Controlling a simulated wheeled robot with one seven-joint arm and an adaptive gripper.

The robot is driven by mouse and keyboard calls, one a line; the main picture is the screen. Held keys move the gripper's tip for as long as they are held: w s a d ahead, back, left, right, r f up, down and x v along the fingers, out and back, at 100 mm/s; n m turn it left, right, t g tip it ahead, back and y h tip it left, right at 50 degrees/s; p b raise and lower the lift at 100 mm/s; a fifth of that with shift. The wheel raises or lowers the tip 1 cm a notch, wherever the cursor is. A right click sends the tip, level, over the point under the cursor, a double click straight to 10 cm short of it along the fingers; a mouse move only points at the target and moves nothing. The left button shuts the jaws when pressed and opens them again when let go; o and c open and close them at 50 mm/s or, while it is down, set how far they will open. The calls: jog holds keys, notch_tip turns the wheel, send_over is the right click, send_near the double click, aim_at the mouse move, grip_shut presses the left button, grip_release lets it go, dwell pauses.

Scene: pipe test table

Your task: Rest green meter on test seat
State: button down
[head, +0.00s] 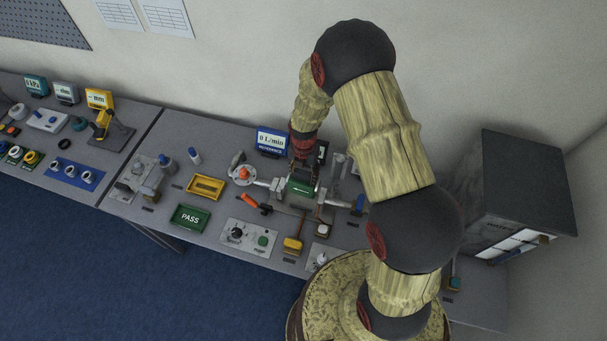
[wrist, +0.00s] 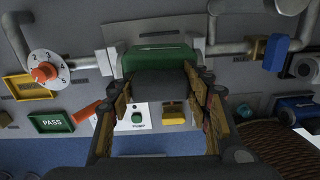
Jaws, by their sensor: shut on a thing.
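The green meter (head: 301,188) is between the two grey pipe ends of the test rig in the head view. In the wrist view the green meter (wrist: 158,60) lies level across the picture, with a pale pipe flange (wrist: 110,60) at its left and another (wrist: 196,48) at its right. My gripper (wrist: 158,82) is shut on the meter; in the head view my gripper (head: 303,163) comes down on it from above and behind. The seat under the meter is hidden, so I cannot tell whether the meter touches it.
A dial with an orange knob (wrist: 45,72) stands left of the rig. A green PASS tray (head: 190,217), a yellow tray (head: 205,187) and a pump control panel (head: 248,238) lie nearby. A blue display (head: 271,140) stands behind. A dark cabinet (head: 525,180) is at the right.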

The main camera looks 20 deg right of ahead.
jog(key=shift+f+b, duration=3.55)
jog(key=shift+f, duration=0.9)
jog(key=shift+f+b, duration=0.3)
jog(key=shift+f, duration=0.05)
jog(key=c, duration=1.3)
grip_release()
jog(key=o, duration=0.5)
jog(key=shift+s+f, duration=0.1)
notch_tip(320, 180, up, 12)
jog(key=shift+r, duration=0.1)
